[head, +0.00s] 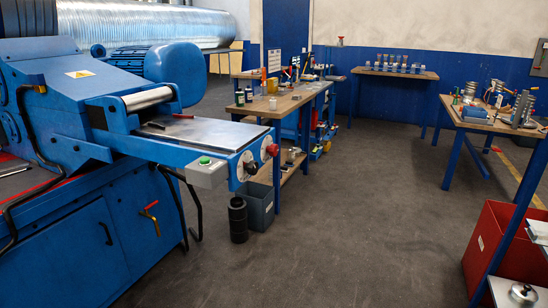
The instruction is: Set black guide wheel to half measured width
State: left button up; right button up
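A blue machine (90,130) stands at the left, with a flat metal table (205,132) reaching out toward the middle. On the end face of that table sit two small handwheels with pale round dials behind them. The black wheel (251,168) is the nearer one, and the red wheel (272,150) is just right of it. The dial markings are too small to read, so I cannot tell the wheel's setting. Neither of my grippers is in view, and nothing touches the wheels.
A grey box with a green button (205,162) juts from the table's near corner. Below are a dark bin (257,205) and a black cylinder (238,220). A workbench (275,103) stands behind. A red bin (505,245) is at right. The middle floor is clear.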

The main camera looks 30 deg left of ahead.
aim_at(252, 167)
jog(key=i, duration=2.4)
jog(key=i+u, duration=0.15)
jog(key=i, duration=0.35)
jog(key=i+l+u, duration=0.15)
jog(key=i, duration=0.35)
jog(key=u, duration=2.6)
